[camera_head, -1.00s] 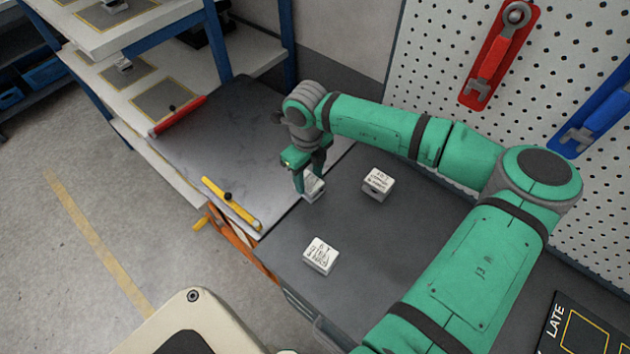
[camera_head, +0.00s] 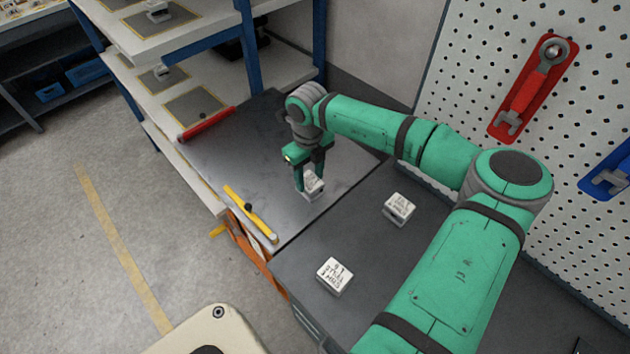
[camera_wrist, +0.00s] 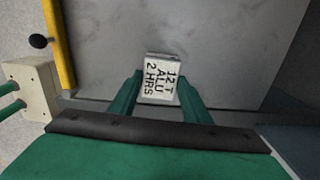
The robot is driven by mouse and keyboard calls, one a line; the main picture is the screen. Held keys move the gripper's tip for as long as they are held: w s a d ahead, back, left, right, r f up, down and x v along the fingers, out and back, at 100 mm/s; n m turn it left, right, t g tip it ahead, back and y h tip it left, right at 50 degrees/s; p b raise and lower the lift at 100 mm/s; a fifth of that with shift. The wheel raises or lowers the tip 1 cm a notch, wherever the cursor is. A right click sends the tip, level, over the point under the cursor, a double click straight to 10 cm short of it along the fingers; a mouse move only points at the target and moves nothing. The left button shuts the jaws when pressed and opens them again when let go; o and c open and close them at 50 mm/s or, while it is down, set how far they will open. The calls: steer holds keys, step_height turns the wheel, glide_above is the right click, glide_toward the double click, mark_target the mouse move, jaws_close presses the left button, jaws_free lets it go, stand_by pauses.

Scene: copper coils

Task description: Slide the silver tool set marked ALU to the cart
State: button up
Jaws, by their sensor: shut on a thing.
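The silver tool set (camera_wrist: 160,82) reads "12 T ALU 2 HRS" in the wrist view. It sits between the two green fingers of my gripper (camera_wrist: 159,88), which is shut on it. In the head view the tool set (camera_head: 315,186) is low at the grey metal top of the cart (camera_head: 240,160), just past the seam with the dark bench. My gripper (camera_head: 311,187) comes down on it from above, and a finger covers part of it. Whether its base touches the surface is hard to tell.
Two other marked silver blocks (camera_head: 335,276) (camera_head: 399,208) stand on the dark bench (camera_head: 365,260). A yellow bar with a black knob (camera_head: 250,212) and a red bar (camera_head: 207,124) lie along the cart's edge. Shelves (camera_head: 180,45) rise behind. The cart's middle is clear.

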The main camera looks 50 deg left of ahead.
steer(key=shift+a, duration=4.5)
steer(key=shift+a, duration=0.1)
steer(key=shift+w+a, duration=0.15)
steer(key=shift+a, duration=5.35)
steer(key=o, duration=1.1)
steer(key=shift+r, duration=0.1)
steer(key=shift+r, duration=2.4)
